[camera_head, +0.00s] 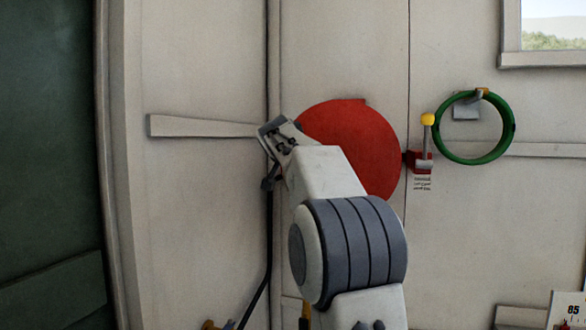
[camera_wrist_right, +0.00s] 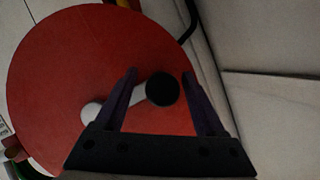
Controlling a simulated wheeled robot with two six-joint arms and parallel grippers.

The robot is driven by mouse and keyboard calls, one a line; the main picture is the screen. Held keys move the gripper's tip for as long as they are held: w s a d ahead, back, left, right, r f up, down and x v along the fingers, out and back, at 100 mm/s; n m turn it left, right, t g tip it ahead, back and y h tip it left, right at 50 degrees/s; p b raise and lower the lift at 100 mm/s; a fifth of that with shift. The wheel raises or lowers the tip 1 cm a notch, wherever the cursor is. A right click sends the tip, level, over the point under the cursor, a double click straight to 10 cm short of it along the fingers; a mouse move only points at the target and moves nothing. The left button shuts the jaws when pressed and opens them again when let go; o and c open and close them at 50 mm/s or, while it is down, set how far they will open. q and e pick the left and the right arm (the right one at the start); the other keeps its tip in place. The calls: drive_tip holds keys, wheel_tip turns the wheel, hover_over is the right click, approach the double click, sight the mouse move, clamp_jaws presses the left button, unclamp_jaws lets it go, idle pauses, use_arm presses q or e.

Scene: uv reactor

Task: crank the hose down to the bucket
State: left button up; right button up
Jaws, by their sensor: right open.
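A large red reel disc (camera_head: 355,140) is on the pale wall, partly hidden behind my right arm. In the right wrist view the red disc (camera_wrist_right: 60,70) carries a pale crank arm (camera_wrist_right: 92,110) with a round black knob (camera_wrist_right: 163,89). My right gripper (camera_wrist_right: 160,72) is open, and the knob appears between its two fingers; I cannot tell whether they touch it. In the head view my right gripper (camera_head: 273,138) is at the disc's left edge. A thin black hose (camera_head: 268,245) runs down the wall left of my arm. No bucket is clearly visible. My left gripper is out of view.
A green hoop (camera_head: 438,143) hangs on a wall hook at the right. A yellow-knobbed lever on a red mount (camera_head: 421,160) is beside the reel. A wooden rail (camera_head: 200,126) crosses the wall at left. A dark green panel (camera_head: 45,150) is at far left.

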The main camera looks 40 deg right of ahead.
drive_tip(key=b+v, duration=0.3)
drive_tip(key=v, duration=0.7)
drive_tip(key=shift+s, duration=0.2)
drive_tip(key=shift+a, duration=0.15)
